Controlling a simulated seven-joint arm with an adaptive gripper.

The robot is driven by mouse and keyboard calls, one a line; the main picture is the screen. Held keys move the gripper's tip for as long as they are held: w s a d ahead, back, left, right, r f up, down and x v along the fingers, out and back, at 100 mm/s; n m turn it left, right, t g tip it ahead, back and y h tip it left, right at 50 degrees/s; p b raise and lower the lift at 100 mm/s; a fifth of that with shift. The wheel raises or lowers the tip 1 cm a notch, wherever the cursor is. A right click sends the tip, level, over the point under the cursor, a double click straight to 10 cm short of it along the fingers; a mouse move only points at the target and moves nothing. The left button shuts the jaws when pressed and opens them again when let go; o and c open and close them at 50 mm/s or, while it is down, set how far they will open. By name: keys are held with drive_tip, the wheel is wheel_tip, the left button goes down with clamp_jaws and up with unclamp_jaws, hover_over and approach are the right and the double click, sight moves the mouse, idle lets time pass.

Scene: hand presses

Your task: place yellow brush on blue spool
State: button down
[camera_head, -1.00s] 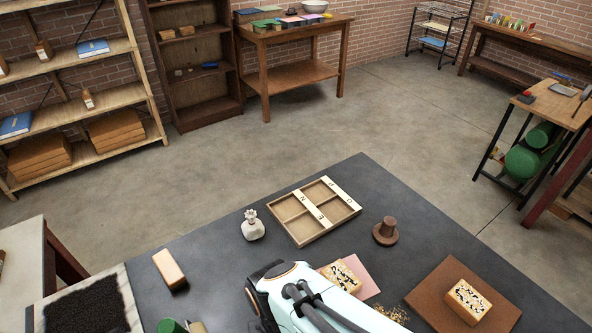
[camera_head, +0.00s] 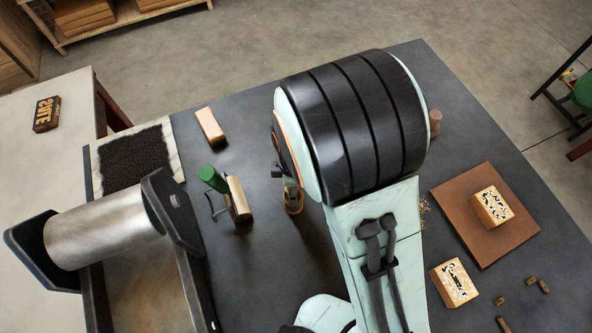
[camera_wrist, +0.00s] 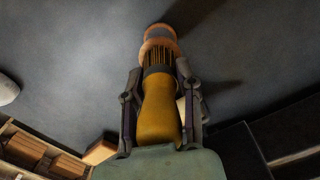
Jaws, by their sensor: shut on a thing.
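The yellow brush (camera_wrist: 158,112) is held between the two fingers of my gripper (camera_wrist: 159,74) in the wrist view. Its dark band and bristles point away from the wrist. Just beyond the bristles is an orange-brown round spool-like piece (camera_wrist: 160,33) on the dark surface; I cannot tell whether they touch. In the head view my gripper (camera_head: 284,172) is mostly hidden behind my arm, above a small orange-brown round piece (camera_head: 293,203) on the dark table. I see no clearly blue spool.
A green cylinder (camera_head: 212,178) and a tan block (camera_head: 238,198) stand left of my gripper. A steel roller press (camera_head: 105,235) is at the lower left. A brown board (camera_head: 470,238) with a lettered block (camera_head: 492,207) lies right. My arm hides the table's middle.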

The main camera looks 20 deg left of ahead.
drive_tip(key=c, duration=0.8)
unclamp_jaws()
drive_tip(key=shift+f, duration=0.15)
wheel_tip(320, 180, up, 12)
drive_tip(key=shift+r, duration=0.15)
drive_tip(key=shift+d+r, duration=0.2)
drive_tip(key=shift+d, duration=0.15)
drive_tip(key=s+d+r+m, duration=0.1)
drive_tip(key=s+d+m, duration=0.2)
drive_tip(key=d+m, duration=0.3)
drive_tip(key=s+d+r+m, duration=0.2)
drive_tip(key=s+d+m, duration=0.2)
drive_tip(key=d+m, duration=0.3)
drive_tip(key=s+d+r+m, duration=0.1)
drive_tip(key=s+d+m, duration=0.2)
drive_tip(key=d+m, duration=0.3)
drive_tip(key=shift+s+d+r+m+y, duration=0.1)
drive_tip(key=shift+r+m+y, duration=0.1)
drive_tip(key=shift+m, duration=0.35)
drive_tip(key=shift+s+d+r+m+y, duration=0.1)
drive_tip(key=shift+m+y, duration=0.1)
drive_tip(key=shift+m, duration=0.35)
